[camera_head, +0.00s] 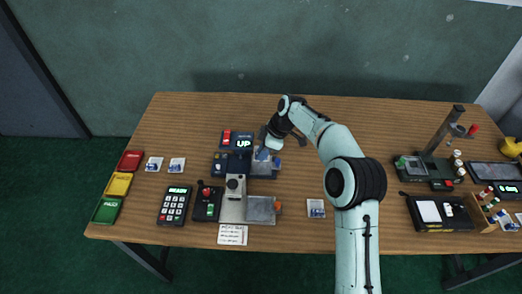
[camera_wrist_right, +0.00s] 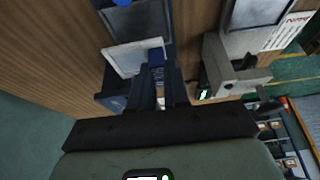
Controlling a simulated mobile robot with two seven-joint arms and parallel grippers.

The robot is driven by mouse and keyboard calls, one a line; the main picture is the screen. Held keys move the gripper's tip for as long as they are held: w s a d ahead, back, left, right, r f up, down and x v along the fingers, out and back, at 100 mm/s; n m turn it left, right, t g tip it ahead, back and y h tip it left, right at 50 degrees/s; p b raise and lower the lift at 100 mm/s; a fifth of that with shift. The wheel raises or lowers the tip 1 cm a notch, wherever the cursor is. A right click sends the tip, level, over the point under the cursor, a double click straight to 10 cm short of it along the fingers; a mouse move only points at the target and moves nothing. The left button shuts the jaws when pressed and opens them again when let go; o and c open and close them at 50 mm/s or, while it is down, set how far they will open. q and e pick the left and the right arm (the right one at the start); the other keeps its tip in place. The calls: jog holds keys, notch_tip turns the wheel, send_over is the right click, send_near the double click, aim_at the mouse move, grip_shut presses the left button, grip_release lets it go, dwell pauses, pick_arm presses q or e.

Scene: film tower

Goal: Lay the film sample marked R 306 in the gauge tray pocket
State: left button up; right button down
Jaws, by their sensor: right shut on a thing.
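My right gripper (camera_head: 274,138) reaches over the back middle of the table, beside a dark gauge device (camera_head: 217,165). In the right wrist view its two dark fingers (camera_wrist_right: 160,88) are shut on the blue tab of a pale, flat film sample (camera_wrist_right: 122,60). The sample also shows as a pale patch under the gripper in the head view (camera_head: 275,143). No marking on it can be read. In the wrist view it appears close to a grey plate (camera_wrist_right: 142,22) on a dark blue body; I cannot tell whether they touch. My left gripper is not in view.
A display reading UP (camera_head: 243,144) stands behind the device. A grey press (camera_head: 234,190) with a plate (camera_head: 261,209) stands in front. Other samples lie at left (camera_head: 153,164) and centre right (camera_head: 316,208). Red, yellow and green trays (camera_head: 118,184) line the left edge.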

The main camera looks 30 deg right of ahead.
jog(key=shift+f+b, duration=0.9)
jog(key=shift+f, duration=0.4)
jog(key=shift+f+b, duration=0.6)
jog(key=shift+f, duration=0.25)
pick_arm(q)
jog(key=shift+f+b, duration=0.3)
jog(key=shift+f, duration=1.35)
pick_arm(e)
jog(key=shift+f, duration=0.55)
jog(key=shift+f, duration=0.3)
jog(key=shift+c, duration=2.4)
grip_release()
pick_arm(q)
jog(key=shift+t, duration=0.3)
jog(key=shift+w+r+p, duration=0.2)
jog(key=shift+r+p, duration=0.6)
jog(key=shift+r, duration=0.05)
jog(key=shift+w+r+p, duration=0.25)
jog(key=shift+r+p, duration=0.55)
jog(key=shift+p, duration=0.05)
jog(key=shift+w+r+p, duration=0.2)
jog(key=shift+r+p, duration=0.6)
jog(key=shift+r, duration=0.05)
pick_arm(e)
jog(key=shift+r, duration=3.5)
